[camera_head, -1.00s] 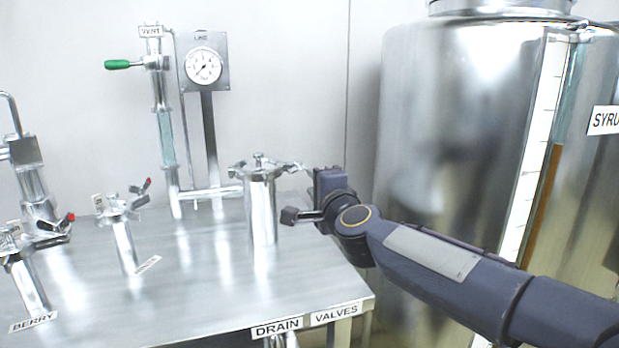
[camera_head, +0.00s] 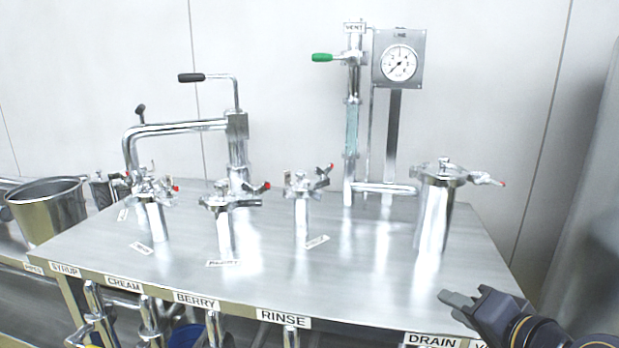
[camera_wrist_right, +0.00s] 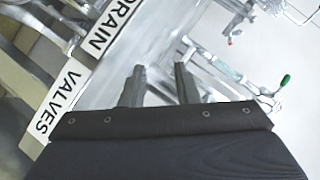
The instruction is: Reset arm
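My right gripper (camera_head: 459,303) is at the lower right of the head view, by the front right corner of the steel table (camera_head: 370,275). In the right wrist view its two fingers (camera_wrist_right: 158,88) stand apart with nothing between them, so it is open and empty. The DRAIN label (camera_head: 433,340) on the table's front edge is close to it, and the wrist view shows the DRAIN and VALVES labels (camera_wrist_right: 62,100) to the left of the fingers. My left gripper is in neither view.
Capped steel fittings (camera_head: 302,205) stand on the table. A large steel canister (camera_head: 434,215), a gauge (camera_head: 399,63) and a green-handled VENT valve (camera_head: 323,58) are at the back right. A steel pot (camera_head: 48,212) is at far left. Valves hang below the front edge.

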